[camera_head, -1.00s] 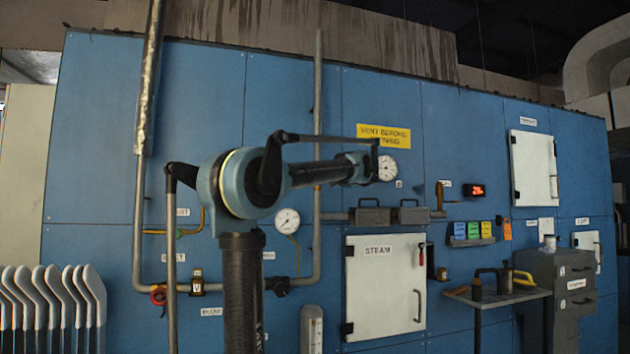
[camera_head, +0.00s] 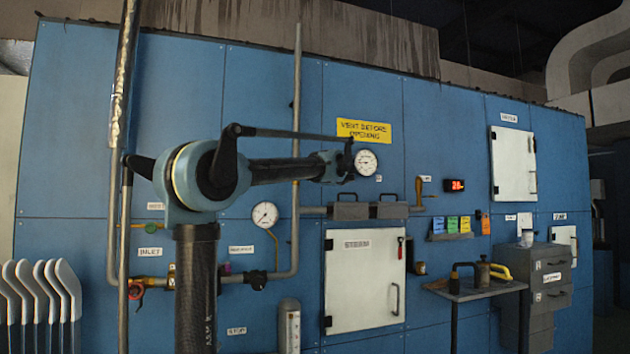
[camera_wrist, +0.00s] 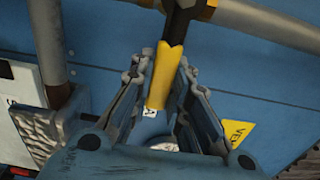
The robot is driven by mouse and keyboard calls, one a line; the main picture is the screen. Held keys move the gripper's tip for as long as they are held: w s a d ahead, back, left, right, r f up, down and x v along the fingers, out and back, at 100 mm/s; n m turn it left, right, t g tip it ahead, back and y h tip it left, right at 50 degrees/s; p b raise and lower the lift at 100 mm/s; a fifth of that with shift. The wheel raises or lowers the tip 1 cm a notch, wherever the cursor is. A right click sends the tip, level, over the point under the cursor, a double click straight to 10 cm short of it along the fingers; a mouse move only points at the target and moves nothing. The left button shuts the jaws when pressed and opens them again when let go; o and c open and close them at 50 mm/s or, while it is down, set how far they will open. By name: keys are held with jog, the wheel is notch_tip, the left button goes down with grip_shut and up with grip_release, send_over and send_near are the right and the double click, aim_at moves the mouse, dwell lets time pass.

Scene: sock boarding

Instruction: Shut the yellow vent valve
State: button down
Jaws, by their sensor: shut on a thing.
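The yellow valve handle (camera_wrist: 167,78) shows in the wrist view as a flat yellow lever on a dark stem beside a grey pipe. My gripper (camera_wrist: 163,72) has its two ribbed jaws on either side of the lever and is shut on it. In the head view my gripper (camera_head: 346,163) is at the end of the outstretched arm, near the white gauge (camera_head: 366,162). I cannot make out the lever there. The yellow vent sign (camera_head: 364,131) is just above; its corner also shows in the wrist view (camera_wrist: 237,133).
A grey pipe (camera_head: 297,80) runs up the blue panel beside my gripper. The white steam door (camera_head: 362,280) is below it. Another gauge (camera_head: 265,214) and a red-handled valve (camera_head: 136,288) are at left. A small table (camera_head: 475,292) stands at right.

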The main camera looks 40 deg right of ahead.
jog(key=c, duration=1.5)
grip_release()
jog(key=shift+s+f, duration=0.1)
jog(key=shift+f, duration=0.05)
jog(key=v, duration=1.1)
jog(key=shift+s+a, duration=0.1)
jog(key=shift+s, duration=0.3)
